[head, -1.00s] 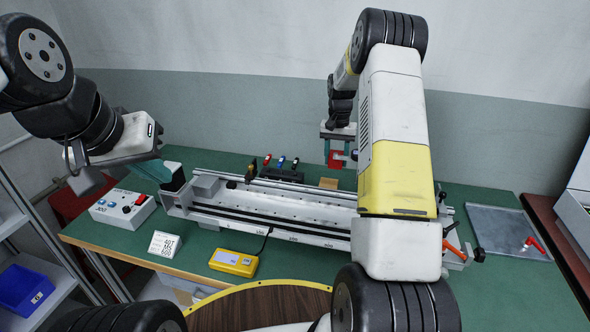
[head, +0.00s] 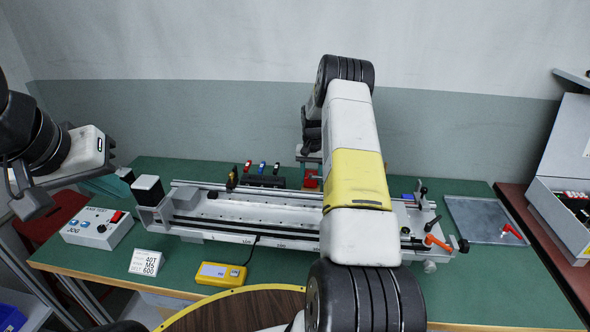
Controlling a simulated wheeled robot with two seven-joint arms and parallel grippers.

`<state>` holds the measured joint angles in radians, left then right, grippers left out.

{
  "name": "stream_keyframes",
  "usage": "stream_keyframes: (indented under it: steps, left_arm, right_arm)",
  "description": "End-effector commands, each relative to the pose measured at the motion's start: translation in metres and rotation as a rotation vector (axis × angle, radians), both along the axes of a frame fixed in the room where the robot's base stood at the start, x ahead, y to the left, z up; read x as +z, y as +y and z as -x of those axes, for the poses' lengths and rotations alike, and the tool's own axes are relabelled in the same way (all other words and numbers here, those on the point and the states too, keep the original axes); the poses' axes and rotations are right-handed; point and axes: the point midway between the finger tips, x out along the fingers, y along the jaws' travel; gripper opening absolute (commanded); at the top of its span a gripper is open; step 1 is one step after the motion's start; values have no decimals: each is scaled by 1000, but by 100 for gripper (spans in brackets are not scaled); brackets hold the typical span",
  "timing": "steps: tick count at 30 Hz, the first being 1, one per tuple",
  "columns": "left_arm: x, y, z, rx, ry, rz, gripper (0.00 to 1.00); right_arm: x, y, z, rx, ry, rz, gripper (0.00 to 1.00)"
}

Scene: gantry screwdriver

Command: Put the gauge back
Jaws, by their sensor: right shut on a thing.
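A small red piece (head: 311,182), which I take to be the gauge, is at the back of the green table, just behind the long rail. My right gripper (head: 310,171) is shut on it from above. My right forearm hides part of this area, and I cannot tell whether the piece touches the table. My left gripper (head: 32,205) hangs at the left edge of the view, beyond the table's left end, away from the red piece. Its jaw opening is not clear.
The rail (head: 250,209) spans the table. A dark rack (head: 262,181) with coloured handles stands behind it. A yellow meter (head: 221,273), number card (head: 146,263) and control box (head: 97,227) lie in front and left. A grey tray (head: 480,215) is at right.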

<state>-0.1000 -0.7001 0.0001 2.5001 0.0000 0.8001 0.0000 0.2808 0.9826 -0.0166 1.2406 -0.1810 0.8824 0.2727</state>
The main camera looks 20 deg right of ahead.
Motion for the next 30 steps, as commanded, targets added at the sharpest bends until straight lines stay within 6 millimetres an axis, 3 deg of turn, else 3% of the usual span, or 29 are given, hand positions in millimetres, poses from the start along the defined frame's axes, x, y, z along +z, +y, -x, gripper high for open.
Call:
stream_keyframes:
  steps: [3,13,14,16,25,30]
  left_arm:
    - [0,0,0,0,0,0,0]
    - [0,0,0,0,0,0,0]
    - [0,0,0,0,0,0,0]
    - [0,0,0,0,0,0,0]
    - [0,0,0,0,0,0,0]
    - [0,0,0,0,0,0,0]
  right_arm:
    - [-9,0,-1,0,-3,0,0]
    - [-12,0,-1,0,-3,0,0]
    - [-12,0,0,0,-1,0,49]
    - [-12,0,0,0,-1,0,63]
    - [-10,0,-1,0,-2,1,65]
    - [9,0,-1,0,-4,1,65]
